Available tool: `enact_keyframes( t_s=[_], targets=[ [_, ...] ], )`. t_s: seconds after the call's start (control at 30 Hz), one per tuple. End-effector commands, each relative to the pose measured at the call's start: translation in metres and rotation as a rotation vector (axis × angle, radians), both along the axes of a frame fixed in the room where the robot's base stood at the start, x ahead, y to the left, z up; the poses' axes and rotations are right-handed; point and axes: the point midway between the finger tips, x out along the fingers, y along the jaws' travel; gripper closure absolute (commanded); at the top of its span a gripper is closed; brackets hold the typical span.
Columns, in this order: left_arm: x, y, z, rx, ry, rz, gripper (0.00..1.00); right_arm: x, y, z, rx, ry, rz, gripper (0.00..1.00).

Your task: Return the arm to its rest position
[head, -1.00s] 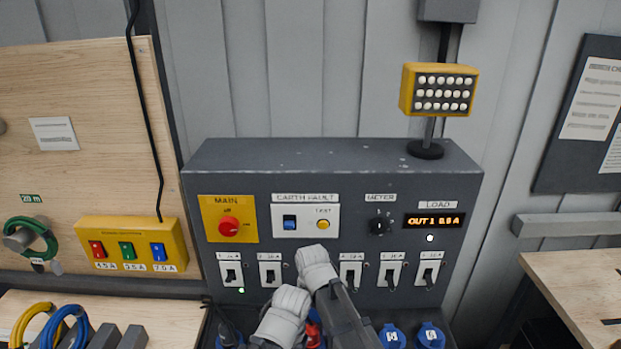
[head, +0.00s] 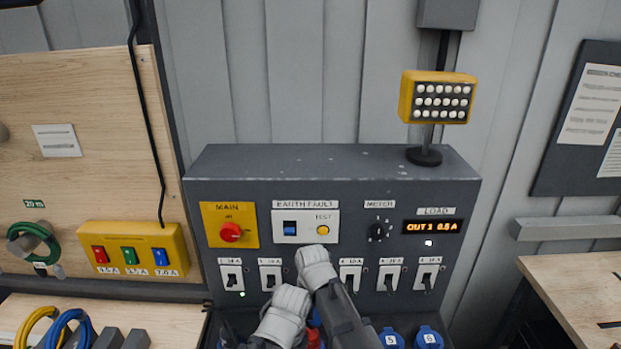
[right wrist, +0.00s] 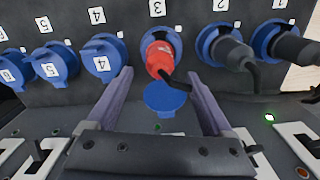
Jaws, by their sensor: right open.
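My right arm (head: 345,325) reaches up from the bottom of the head view, in front of the grey power panel (head: 300,160). It covers one of the white-plated switches and part of the socket row. In the right wrist view my right gripper (right wrist: 160,75) is open, its two fingers apart with nothing gripped. Beyond the fingertips a red plug (right wrist: 158,58) sits in the blue socket marked 3, with a blue lid (right wrist: 165,98) between the fingers. I cannot tell whether the fingers touch anything. My left gripper is not in view.
A dark plug (right wrist: 232,52) fills socket 2, and another dark plug fills socket 1. Sockets 4, 5 and 6 have blue covers. The load display (head: 433,227) reads OUT 3 0.5 A. A yellow lamp (head: 437,97) stands on the panel. A wooden bench (head: 580,285) is at right.

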Motion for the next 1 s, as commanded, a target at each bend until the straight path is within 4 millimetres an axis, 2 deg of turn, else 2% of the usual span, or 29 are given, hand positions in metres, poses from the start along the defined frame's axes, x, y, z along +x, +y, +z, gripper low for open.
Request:
enact_keyframes(
  t_s=[0.03, 0.2, 0.23, 0.3, 0.5, 1.0],
  targets=[
    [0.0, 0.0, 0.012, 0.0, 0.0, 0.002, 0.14, 0.0, 0.0, 0.012, 0.0, 0.0, 0.0, 0.15],
    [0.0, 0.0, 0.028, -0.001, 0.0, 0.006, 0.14, 0.0, 0.0, 0.028, 0.0, 0.0, -0.001, 0.15],
    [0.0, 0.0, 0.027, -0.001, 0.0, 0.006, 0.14, -0.002, -0.001, 0.027, -0.001, 0.0, 0.002, 0.15],
    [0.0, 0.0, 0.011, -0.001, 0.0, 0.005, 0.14, -0.013, -0.005, 0.011, -0.008, 0.002, 0.038, 0.15],
    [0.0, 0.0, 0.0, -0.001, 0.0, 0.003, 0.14, -0.03, -0.013, 0.0, -0.023, 0.006, 0.115, 0.15],
    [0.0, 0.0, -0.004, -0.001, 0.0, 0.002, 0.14, -0.037, -0.017, -0.004, -0.033, 0.01, 0.157, 0.15]
  ],
)
